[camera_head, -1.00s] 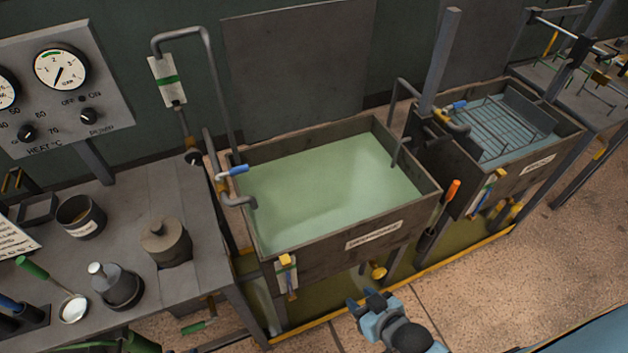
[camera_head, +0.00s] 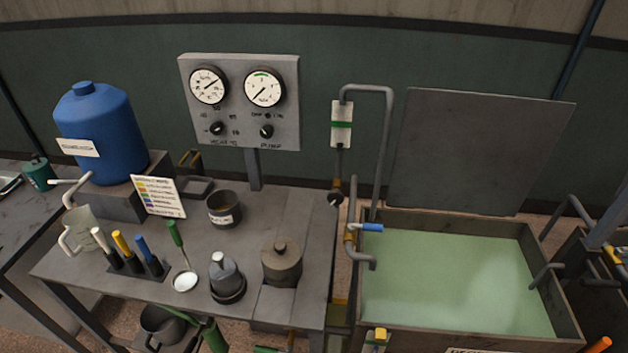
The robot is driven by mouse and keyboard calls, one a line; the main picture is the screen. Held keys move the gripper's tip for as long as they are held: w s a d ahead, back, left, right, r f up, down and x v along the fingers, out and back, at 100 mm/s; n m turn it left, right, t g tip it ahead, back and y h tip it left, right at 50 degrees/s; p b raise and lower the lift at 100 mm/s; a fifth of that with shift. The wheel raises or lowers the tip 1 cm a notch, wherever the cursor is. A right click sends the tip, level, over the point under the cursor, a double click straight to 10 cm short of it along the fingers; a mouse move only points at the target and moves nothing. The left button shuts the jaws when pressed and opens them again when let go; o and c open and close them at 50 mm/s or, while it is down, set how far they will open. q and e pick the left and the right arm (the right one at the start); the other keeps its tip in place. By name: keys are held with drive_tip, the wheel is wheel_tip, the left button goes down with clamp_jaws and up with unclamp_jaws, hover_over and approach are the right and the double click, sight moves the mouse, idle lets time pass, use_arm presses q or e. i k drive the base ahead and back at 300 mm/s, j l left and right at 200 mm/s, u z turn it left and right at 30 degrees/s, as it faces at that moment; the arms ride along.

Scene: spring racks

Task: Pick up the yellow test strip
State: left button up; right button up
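A small black holder (camera_head: 137,270) stands at the left front of the grey bench. Upright in it are a white-topped piece (camera_head: 98,237), a yellow-topped piece (camera_head: 122,243) and a blue-topped piece (camera_head: 146,248), side by side with the yellow one in the middle. The yellow piece is the only yellow strip-like thing standing on this bench; whether it is the test strip, I cannot tell. Neither of my grippers is in view.
A blue tank (camera_head: 103,135) stands behind. A tank of green liquid (camera_head: 372,216) is at right.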

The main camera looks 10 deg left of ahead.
sight(116, 236)
drive_tip(key=u, duration=0.4)
drive_tip(key=j+u, duration=0.1)
drive_tip(key=u, duration=0.3)
drive_tip(key=i+u, duration=0.1)
drive_tip(key=u, duration=0.75)
drive_tip(key=k+j+z, duration=0.1)
drive_tip(key=j+z, duration=0.15)
drive_tip(key=z, duration=0.15)
drive_tip(key=k+j+z, duration=0.1)
drive_tip(key=j+z, duration=0.25)
drive_tip(key=k+j+z, duration=0.1)
drive_tip(key=z, duration=0.3)
drive_tip(key=k+j+z, duration=0.15)
drive_tip(key=z, duration=0.2)
drive_tip(key=k, duration=0.05)
